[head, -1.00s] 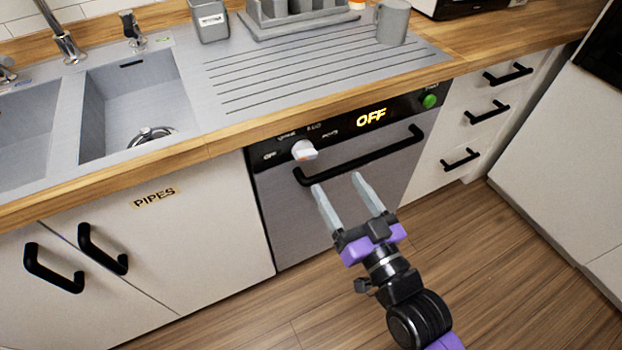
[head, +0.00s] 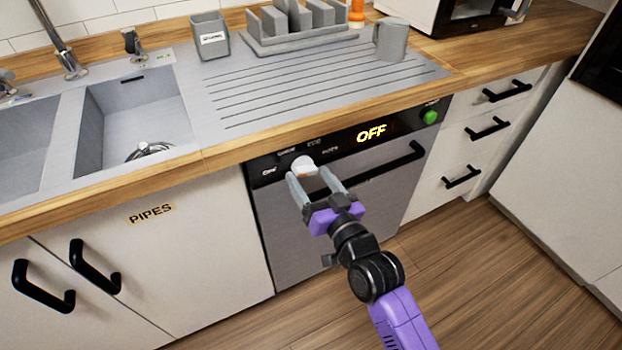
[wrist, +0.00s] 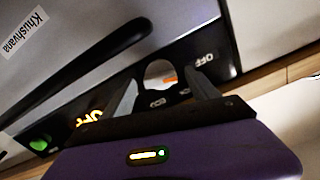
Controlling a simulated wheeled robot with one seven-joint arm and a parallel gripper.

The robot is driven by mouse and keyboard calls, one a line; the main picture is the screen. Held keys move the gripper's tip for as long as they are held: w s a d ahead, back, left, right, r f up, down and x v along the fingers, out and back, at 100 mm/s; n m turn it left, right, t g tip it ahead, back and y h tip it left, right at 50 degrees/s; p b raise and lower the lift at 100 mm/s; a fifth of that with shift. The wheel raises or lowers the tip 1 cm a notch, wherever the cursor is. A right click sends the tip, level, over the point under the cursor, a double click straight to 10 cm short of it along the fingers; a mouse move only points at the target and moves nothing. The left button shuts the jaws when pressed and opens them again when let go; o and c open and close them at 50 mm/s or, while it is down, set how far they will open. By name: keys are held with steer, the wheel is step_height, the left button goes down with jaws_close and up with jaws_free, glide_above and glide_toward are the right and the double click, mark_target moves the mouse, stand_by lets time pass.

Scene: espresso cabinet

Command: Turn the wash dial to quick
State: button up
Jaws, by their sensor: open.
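The wash dial (head: 304,166) is a white round knob with an orange mark on the dishwasher's black control panel (head: 345,142), with small labels around it. The display on the panel reads OFF. My gripper (head: 308,178) is open, its two fingers pointing at the dial from the front and below. In the wrist view the dial (wrist: 158,72) shows between the fingers of my gripper (wrist: 160,88), with its orange mark toward the OFF label. I cannot tell whether the fingers touch it.
The dishwasher's black handle (head: 385,165) runs right beside my fingers, below the panel. A green button (head: 430,117) sits at the panel's right end. The wooden counter edge (head: 330,115) overhangs just above. Floor in front is clear.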

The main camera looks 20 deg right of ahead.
steer(key=shift+w, duration=0.15)
steer(key=c, duration=1.4)
steer(key=shift+o, duration=0.2)
steer(key=m+p, duration=0.2)
steer(key=m, duration=0.2)
steer(key=shift+r+m, duration=0.1)
steer(key=shift+m, duration=0.2)
steer(key=shift+m+p, duration=1)
steer(key=shift+m, duration=1.6)
steer(key=o, duration=1.4)
steer(key=shift+c, duration=0.2)
